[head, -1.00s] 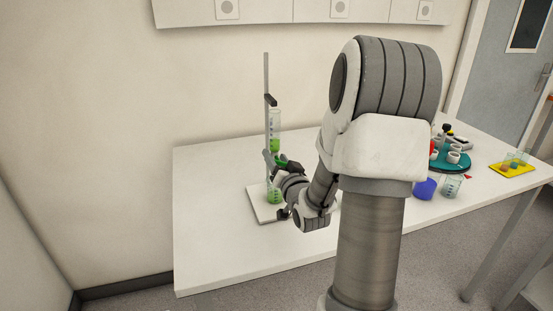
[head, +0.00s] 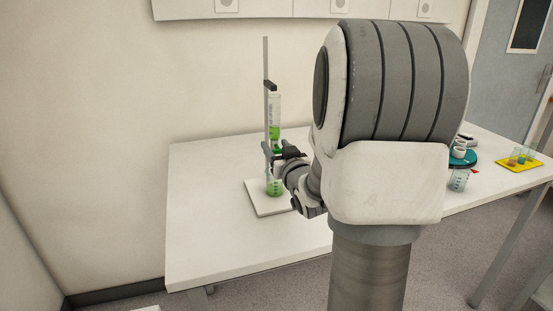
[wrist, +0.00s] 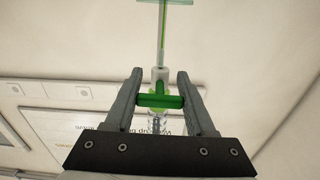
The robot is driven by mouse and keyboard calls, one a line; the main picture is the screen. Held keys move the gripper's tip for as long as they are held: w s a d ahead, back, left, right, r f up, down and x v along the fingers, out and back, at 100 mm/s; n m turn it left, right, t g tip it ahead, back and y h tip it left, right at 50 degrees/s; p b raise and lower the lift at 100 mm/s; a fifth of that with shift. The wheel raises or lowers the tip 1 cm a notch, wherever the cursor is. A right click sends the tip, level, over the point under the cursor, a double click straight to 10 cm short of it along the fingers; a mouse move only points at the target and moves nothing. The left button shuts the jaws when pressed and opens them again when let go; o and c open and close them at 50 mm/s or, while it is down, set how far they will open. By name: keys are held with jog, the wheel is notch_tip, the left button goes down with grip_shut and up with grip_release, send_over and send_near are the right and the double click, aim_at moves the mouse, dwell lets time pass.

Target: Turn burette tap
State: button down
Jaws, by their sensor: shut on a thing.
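The burette (head: 275,108), a clear tube with green liquid, is clamped upright on a stand with a thin rod (head: 266,70). A flask (head: 275,187) with green liquid stands below it on the white stand base (head: 262,206).
The white table (head: 215,240) is clear left and in front of the stand. My arm hides the table's middle.

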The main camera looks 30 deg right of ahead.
jog(key=shift+n, duration=0.4)
jog(key=shift+c, duration=1.2)
grip_release()
jog(key=shift+s, duration=0.15)
